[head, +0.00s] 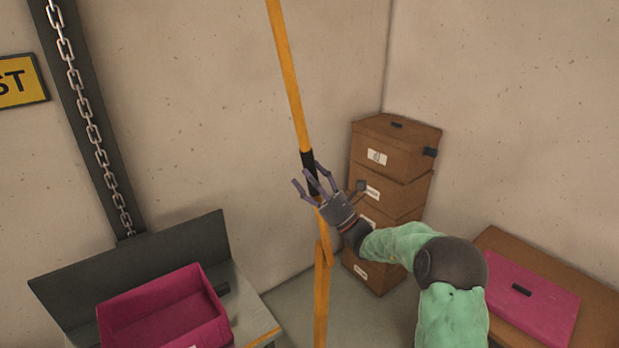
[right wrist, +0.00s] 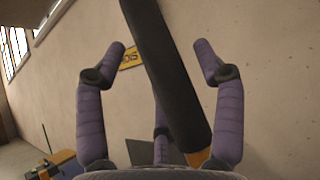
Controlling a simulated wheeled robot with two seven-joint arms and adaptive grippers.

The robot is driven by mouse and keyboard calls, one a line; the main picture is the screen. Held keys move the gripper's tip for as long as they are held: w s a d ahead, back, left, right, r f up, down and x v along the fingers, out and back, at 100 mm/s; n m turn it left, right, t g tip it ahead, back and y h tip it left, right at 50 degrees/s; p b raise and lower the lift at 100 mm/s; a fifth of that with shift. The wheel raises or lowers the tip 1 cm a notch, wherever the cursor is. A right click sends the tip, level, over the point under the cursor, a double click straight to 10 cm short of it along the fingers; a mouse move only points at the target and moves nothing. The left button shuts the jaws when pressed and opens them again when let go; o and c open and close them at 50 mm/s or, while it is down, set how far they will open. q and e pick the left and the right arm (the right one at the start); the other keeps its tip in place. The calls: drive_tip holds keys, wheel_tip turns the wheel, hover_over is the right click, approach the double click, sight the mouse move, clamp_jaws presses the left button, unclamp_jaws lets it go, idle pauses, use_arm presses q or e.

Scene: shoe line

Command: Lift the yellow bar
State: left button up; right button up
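The yellow bar (head: 290,85) stands steeply in the middle of the head view, leaning a little left, its top beyond the frame. It has a black grip (head: 307,158) near its lower end. My right gripper (head: 308,180) is at this grip with its fingers spread. In the right wrist view, the black grip (right wrist: 165,70) runs slantwise between the open fingers (right wrist: 160,47), with a bit of yellow at its lower end. The fingers are not closed around it; I cannot tell whether any touches it. My left gripper is not in view.
A yellow post (head: 321,300) stands below the bar. Stacked brown boxes (head: 398,150) stand behind my right arm. A magenta bin (head: 165,308) sits on a bench at lower left. A magenta lid or panel (head: 525,300) lies on a brown surface at right. A chain (head: 90,125) hangs along a dark column.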

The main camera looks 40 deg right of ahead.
drive_tip(key=shift+s, duration=0.1)
drive_tip(key=v, duration=1.2)
